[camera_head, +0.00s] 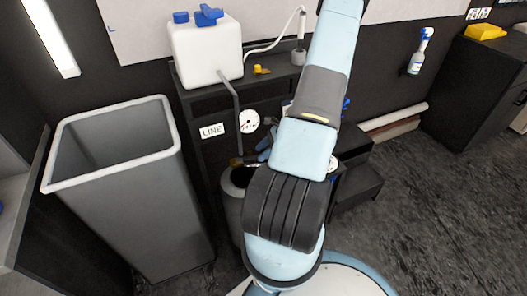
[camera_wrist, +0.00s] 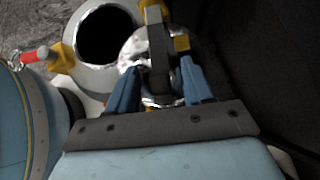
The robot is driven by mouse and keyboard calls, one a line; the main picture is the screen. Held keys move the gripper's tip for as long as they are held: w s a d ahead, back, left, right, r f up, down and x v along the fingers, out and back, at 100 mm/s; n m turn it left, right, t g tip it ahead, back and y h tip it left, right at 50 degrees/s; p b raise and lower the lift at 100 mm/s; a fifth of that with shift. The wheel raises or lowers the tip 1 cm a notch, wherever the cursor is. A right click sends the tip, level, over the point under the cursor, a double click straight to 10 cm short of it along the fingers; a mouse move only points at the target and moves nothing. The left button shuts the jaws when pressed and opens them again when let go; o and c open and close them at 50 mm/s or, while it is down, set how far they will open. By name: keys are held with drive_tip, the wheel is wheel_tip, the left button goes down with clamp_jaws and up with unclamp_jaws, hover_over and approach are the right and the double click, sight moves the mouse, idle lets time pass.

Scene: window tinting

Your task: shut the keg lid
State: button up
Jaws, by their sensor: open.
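The keg shows in the wrist view as a pale metal top (camera_wrist: 75,55) around a dark, uncovered round opening. A shiny silver lid (camera_wrist: 133,48) stands open beside the opening, with a dark grey bar (camera_wrist: 157,45) across it. My gripper (camera_wrist: 160,67) is open, its two blue fingers on either side of the bar. I cannot tell whether they touch it. In the head view the dark keg (camera_head: 232,190) is low behind my arm, mostly hidden. My gripper (camera_head: 262,150) is partly hidden near its top.
A grey open bin (camera_head: 140,200) stands left of the keg. A black shelf (camera_head: 195,98) behind holds a white tank (camera_head: 207,52) with blue caps. A gauge (camera_head: 249,121) and a LINE label (camera_head: 212,131) are at its front. Black steps (camera_head: 358,185) are at right; open floor lies beyond.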

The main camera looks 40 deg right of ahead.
drive_tip(key=shift+c, duration=0.2)
clamp_jaws()
idle(0.4)
